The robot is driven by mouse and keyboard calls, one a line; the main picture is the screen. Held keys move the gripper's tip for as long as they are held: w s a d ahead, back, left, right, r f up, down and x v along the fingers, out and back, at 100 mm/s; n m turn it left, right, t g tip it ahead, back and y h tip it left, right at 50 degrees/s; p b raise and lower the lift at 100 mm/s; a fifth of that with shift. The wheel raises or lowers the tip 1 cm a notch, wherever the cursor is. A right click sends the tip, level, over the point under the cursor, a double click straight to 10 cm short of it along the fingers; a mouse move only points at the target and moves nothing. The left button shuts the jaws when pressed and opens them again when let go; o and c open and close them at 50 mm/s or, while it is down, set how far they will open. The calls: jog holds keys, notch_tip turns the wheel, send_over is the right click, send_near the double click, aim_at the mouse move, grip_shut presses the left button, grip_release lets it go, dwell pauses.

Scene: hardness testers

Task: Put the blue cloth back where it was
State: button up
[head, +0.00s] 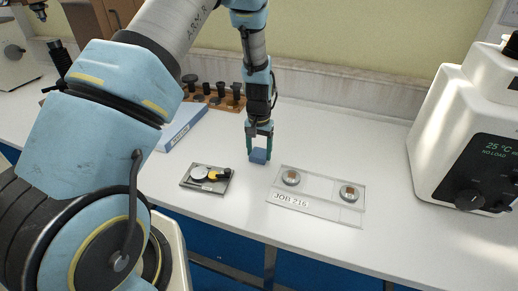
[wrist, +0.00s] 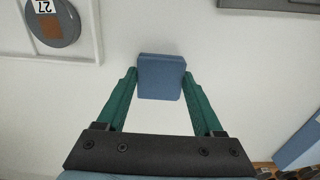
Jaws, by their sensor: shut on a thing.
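The blue cloth (wrist: 162,77) is a small folded square pad between the two green fingertips of my gripper (wrist: 160,82) in the wrist view. My gripper (head: 259,150) is shut on it and points down. In the head view the blue cloth (head: 259,156) is at or just above the white bench, in the gap between the small grey tray and the clear JOB 216 plate. I cannot tell whether it touches the bench.
The grey tray (head: 185,182) with a dial and a yellow-black item is to the left. The clear plate (head: 318,208) with two round samples is to the right. A blue binder (head: 183,128) and a wooden rack (head: 232,103) stand behind. A white tester (head: 447,135) stands far right.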

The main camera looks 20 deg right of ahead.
aim_at(259, 153)
jog(key=shift+f, duration=0.2)
jog(key=o, duration=1.3)
notch_tip(259, 153, up, 12)
jog(key=b, duration=0.4)
jog(key=a+r+n, duration=0.3)
jog(key=a+r, duration=0.1)
jog(key=a, duration=1)
jog(key=s+a+r+n, duration=0.1)
jog(key=s+a, duration=0.3)
jog(key=a, duration=0.4)
jog(key=s+a+r+n+t, duration=0.1)
jog(key=s+a+n, duration=0.1)
jog(key=s+a, duration=0.3)
jog(key=a, duration=0.3)
jog(key=shift+r+n+t, duration=0.3)
jog(key=shift+n, duration=0.1)
